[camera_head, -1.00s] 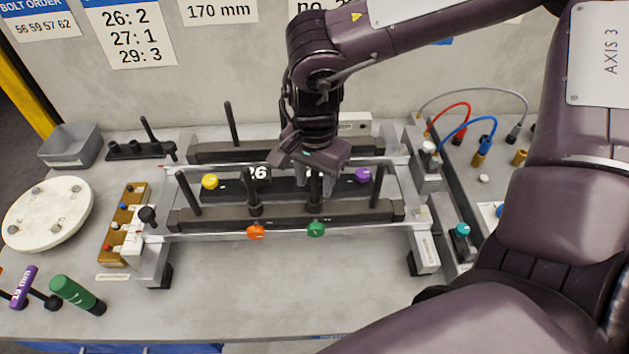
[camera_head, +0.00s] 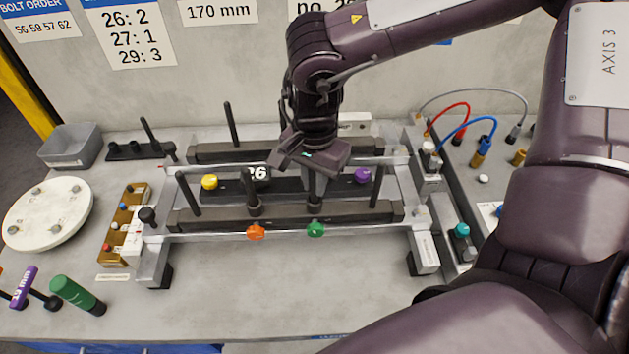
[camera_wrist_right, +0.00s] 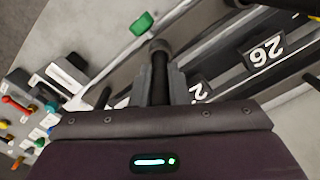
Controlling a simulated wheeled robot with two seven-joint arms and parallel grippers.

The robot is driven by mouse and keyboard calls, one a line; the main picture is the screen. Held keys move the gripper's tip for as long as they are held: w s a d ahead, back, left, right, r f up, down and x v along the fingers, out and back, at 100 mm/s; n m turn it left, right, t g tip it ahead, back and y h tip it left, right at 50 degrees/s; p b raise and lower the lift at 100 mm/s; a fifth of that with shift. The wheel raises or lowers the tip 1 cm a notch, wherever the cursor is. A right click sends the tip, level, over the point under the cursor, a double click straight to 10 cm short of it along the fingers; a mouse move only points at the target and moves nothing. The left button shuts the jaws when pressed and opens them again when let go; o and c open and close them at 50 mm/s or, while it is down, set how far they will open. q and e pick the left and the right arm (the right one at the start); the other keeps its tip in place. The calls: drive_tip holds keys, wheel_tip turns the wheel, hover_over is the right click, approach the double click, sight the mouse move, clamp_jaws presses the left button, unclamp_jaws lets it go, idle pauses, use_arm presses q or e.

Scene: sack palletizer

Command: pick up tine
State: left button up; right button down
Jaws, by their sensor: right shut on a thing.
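My right gripper (camera_head: 315,190) reaches down from above over the front dark bar (camera_head: 350,215) of the fixture. Its pale fingers are shut on a dark upright tine (camera_wrist_right: 159,85), whose round dark end shows between them in the right wrist view. In the head view only the tine's lower collar (camera_head: 314,208) shows clearly below the fingers. The tine still appears to stand at the bar, above the green knob (camera_head: 316,229). Another tine (camera_head: 254,190) stands to its left, above the orange knob (camera_head: 256,232). My left gripper is not in view.
More tines stand at the bar's left (camera_head: 187,192) and right (camera_head: 376,188). A rear bar (camera_head: 210,154) runs behind. A cable panel (camera_head: 490,185) is at right.

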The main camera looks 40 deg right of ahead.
drive_tip(key=shift+w+r, duration=0.1)
drive_tip(key=shift+r, duration=0.6)
wheel_tip(320, 180, up, 16)
drive_tip(key=b, duration=0.1)
drive_tip(key=shift+r+b, duration=0.25)
drive_tip(key=shift+b, duration=0.15)
